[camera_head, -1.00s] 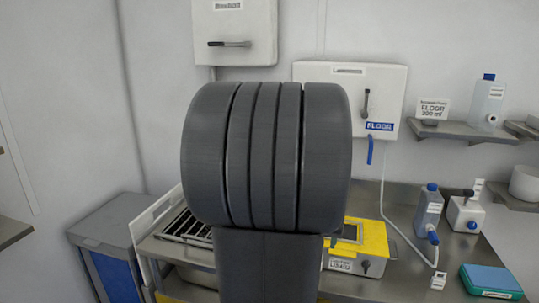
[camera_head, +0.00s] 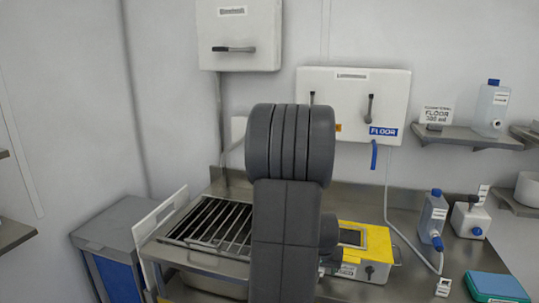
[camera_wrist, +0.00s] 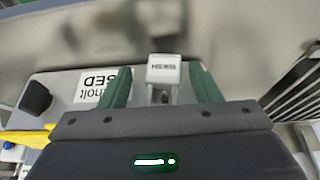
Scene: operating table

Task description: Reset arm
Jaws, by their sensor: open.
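My arm stands upright in the middle of the head view and hides part of the counter; my gripper's fingers do not show there. In the wrist view my gripper (camera_wrist: 161,88) shows two green fingers spread apart. A white labelled block (camera_wrist: 164,69) appears between and beyond the fingertips; I cannot tell how far off it is, and nothing is seen clamped. A pale surface with a label (camera_wrist: 65,92) lies behind the left finger.
A steel counter (camera_head: 405,270) holds a metal rack (camera_head: 212,222), a yellow-topped device (camera_head: 371,243), a blue-capped bottle (camera_head: 433,215) and a teal box (camera_head: 497,286). Wall cabinets (camera_head: 238,35) hang behind. A bin (camera_head: 112,222) stands left.

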